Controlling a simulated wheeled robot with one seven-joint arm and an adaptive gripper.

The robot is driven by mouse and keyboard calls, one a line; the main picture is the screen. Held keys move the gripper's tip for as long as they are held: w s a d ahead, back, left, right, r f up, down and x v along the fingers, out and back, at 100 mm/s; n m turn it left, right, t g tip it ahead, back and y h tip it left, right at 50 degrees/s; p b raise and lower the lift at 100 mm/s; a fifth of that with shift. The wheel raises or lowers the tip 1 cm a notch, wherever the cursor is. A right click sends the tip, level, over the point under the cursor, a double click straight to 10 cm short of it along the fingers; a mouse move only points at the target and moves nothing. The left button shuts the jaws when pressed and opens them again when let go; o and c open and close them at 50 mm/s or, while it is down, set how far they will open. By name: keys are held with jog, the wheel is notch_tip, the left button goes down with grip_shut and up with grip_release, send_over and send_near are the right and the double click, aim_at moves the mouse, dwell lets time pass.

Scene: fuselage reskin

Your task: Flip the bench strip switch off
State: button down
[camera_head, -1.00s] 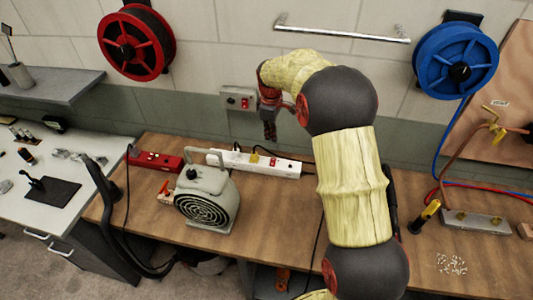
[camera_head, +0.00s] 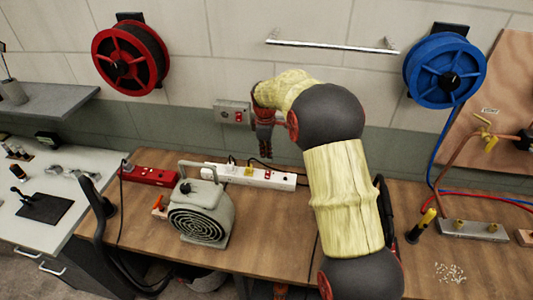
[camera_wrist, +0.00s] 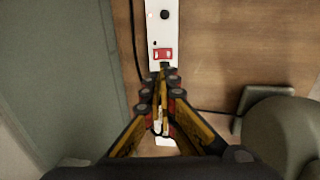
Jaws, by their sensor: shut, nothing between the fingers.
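A white power strip (camera_head: 222,172) lies along the back of the wooden bench, with a yellow plug in it. Its red switch (camera_head: 270,174) is near the right end; in the wrist view the red switch (camera_wrist: 163,54) sits just beyond my fingertips. Whether the rocker is on or off cannot be told. A small light glows on the strip in the wrist view. My gripper (camera_head: 265,156) points down, shut and empty, over the strip's right end.
A red power strip (camera_head: 150,176) lies left of the white one. A grey fan heater (camera_head: 200,213) stands in front. A grey wall box (camera_head: 232,113) with a red switch is behind my gripper. Cables run nearby. Bench right of the strip is partly clear.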

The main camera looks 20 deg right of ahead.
aim_at(267, 176)
jog(key=f, duration=0.3)
jog(key=f+b, duration=0.1)
jog(key=f, duration=0.3)
jog(key=w+f+b, duration=0.1)
jog(key=f, duration=0.2)
jog(key=shift+d+f, duration=0.3)
jog(key=shift+d, duration=0.05)
jog(key=shift+w+d+f+p, duration=0.1)
jog(key=shift+w+f+p, duration=0.05)
jog(key=shift+f+p, duration=0.3)
jog(key=shift+s+a, duration=0.45)
jog(key=shift+s, duration=0.3)
notch_tip(267, 176, up, 12)
jog(key=shift+s+a, duration=0.4)
jog(key=shift+s, duration=0.05)
